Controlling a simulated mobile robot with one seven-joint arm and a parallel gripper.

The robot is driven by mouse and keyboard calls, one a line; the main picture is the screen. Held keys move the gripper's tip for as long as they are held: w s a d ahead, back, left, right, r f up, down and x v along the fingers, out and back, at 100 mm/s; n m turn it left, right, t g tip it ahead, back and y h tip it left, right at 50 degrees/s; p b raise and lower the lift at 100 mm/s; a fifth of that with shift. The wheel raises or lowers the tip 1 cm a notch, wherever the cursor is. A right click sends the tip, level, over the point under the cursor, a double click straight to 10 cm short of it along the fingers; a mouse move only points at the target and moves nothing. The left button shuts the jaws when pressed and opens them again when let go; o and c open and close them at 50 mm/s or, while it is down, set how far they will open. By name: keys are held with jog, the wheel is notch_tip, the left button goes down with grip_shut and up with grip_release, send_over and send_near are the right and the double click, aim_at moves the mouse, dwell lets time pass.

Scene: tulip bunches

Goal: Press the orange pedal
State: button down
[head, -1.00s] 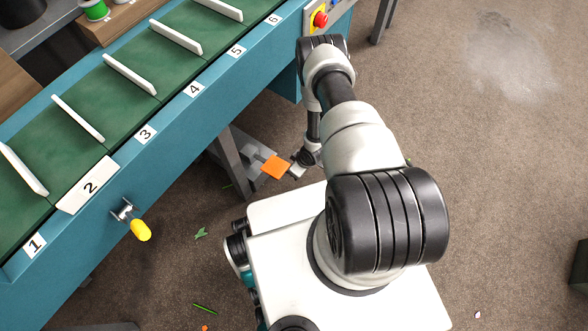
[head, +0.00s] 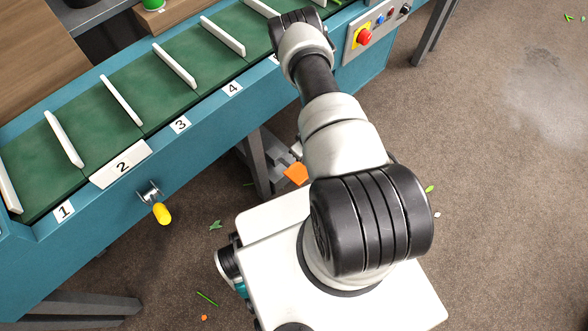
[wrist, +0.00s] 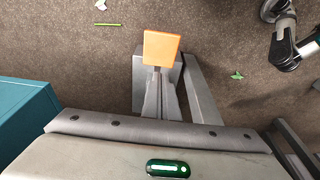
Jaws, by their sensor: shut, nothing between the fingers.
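The orange pedal (wrist: 161,48) shows in full in the wrist view, a square plate on a grey base on the floor. In the head view the pedal (head: 295,173) is partly hidden behind my arm. My gripper (wrist: 168,168) is shut and empty at the bottom of the wrist view, apart from the pedal and not touching it. My arm hides the gripper in the head view.
The teal conveyor (head: 215,130) with a green divided belt stands beside the pedal. A grey leg (head: 256,162) is close by. A yellow-handled crank (head: 160,212) and a red button (head: 364,37) are on its side. Floor has small leaf scraps.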

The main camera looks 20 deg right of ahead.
jog(key=b, duration=0.5)
send_over(297, 173)
jog(key=f, duration=1.2)
jog(key=shift+s+d+f, duration=0.2)
jog(key=shift+s+f, duration=0.15)
jog(key=shift+f, duration=0.5)
